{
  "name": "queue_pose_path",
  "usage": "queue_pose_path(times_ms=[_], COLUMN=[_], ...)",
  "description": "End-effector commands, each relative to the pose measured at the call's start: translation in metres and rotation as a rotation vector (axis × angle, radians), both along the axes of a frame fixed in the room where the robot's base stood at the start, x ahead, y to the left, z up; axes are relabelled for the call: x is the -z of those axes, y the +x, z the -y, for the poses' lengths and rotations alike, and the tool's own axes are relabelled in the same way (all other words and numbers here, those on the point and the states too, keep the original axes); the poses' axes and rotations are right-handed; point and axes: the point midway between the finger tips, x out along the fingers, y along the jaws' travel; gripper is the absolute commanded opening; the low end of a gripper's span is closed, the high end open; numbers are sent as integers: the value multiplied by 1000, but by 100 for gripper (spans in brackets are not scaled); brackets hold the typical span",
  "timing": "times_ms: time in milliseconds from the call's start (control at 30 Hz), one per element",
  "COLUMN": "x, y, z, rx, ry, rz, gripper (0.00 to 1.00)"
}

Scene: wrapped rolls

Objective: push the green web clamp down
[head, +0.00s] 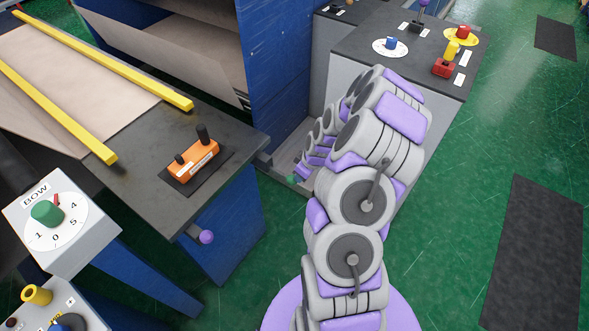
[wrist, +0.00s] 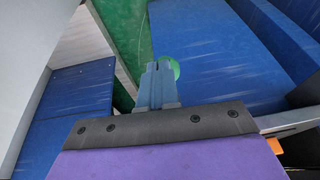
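A small round green knob, which I take to be the green web clamp (wrist: 174,68), shows in the wrist view just beyond and to the right of my fingertips. My gripper (wrist: 158,72) has its two grey-blue fingers close together, with no object visible between them. The fingers partly cover the knob, and I cannot tell whether they touch it. In the head view a small green spot (head: 291,179) shows beside the far end of my arm, low by the blue machine. My gripper is too small there to make out.
Blue machine panels (wrist: 212,55) stand close around the fingers. In the head view a dark table (head: 135,170) with an orange switch box (head: 193,163) is at left, and a grey control cabinet (head: 360,50) with colored knobs is at upper right.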

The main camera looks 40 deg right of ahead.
Motion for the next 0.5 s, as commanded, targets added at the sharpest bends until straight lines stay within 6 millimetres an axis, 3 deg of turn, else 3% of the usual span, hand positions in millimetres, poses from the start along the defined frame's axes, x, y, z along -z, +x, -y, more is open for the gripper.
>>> queue_pose_path(times_ms=[200,500], x=[20,33], y=[-5,-6], z=[-2,-3], rx=[-2,0], ry=[-3,-3], rz=[-2,-2], gripper=[0,0])
